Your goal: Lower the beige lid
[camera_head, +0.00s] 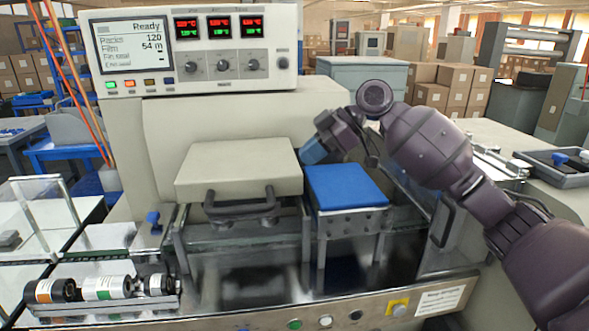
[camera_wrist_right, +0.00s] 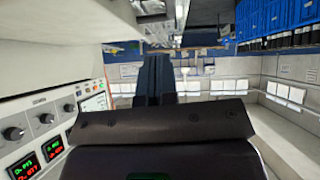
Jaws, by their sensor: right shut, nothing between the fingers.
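The beige lid (camera_head: 238,165) is a broad, thick plate at the middle of the machine in the head view. It lies about level, with a dark handle (camera_head: 238,204) along its front edge. I cannot tell whether its underside rests on the frame below. My right gripper (camera_head: 313,152) is just right of the lid, above the back left of the blue pad. Its blue fingers are shut and empty, and no clear contact with the lid shows. The shut fingers also show in the right wrist view (camera_wrist_right: 155,75), where the lid cannot be made out. My left gripper is out of view.
The blue pad (camera_head: 346,187) sits on a metal stand right of the lid. A control panel (camera_head: 190,52) rises behind the lid. Several rolls (camera_head: 100,288) lie in a tray at the front left. A clear guard (camera_head: 42,212) stands at the left.

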